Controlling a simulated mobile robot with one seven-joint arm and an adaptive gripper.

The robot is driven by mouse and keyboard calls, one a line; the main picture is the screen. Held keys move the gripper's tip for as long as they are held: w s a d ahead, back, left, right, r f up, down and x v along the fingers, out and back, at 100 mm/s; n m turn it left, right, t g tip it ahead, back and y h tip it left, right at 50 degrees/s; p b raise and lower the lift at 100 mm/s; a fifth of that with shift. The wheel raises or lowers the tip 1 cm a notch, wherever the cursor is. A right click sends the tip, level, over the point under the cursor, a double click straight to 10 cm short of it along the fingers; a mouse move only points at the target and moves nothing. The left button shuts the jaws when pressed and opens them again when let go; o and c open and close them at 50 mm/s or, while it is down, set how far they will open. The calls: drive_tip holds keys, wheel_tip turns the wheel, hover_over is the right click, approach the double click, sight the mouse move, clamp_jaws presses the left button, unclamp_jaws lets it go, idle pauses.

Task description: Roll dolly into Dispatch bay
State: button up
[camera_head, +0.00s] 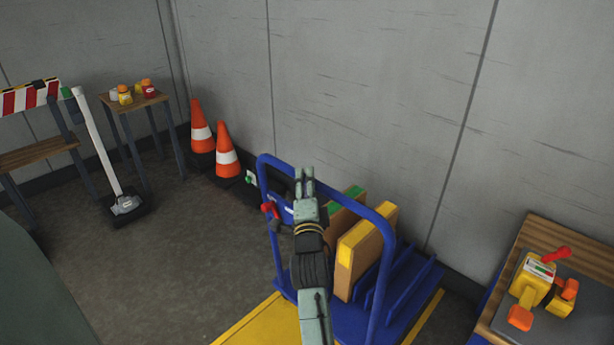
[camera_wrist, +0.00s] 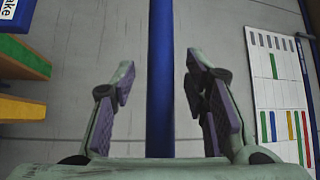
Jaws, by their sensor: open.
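The blue dolly (camera_head: 345,325) stands at the lower middle of the head view, with a tall tubular push handle (camera_head: 330,190). It carries upright panels, one with a yellow edge (camera_head: 352,258) and one with a green edge (camera_head: 345,207). My gripper (camera_head: 304,175) is at the handle's top bar. In the wrist view my gripper (camera_wrist: 160,85) is open, with the blue handle bar (camera_wrist: 161,35) running between its fingers, a gap on both sides. A red-knobbed part (camera_head: 269,209) sits on the handle's left side. No Dispatch label is readable.
Yellow floor marking (camera_head: 245,325) borders the dolly. Two orange cones (camera_head: 227,157) stand along the wall. A small table (camera_head: 125,101), a white post (camera_head: 98,140) and a striped barrier (camera_head: 30,98) are left. A bench (camera_head: 530,230) with yellow devices is right. Floor left of the dolly is clear.

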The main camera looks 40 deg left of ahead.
drive_tip(key=shift+x, duration=0.95)
clamp_jaws()
drive_tip(key=shift+f, duration=0.1)
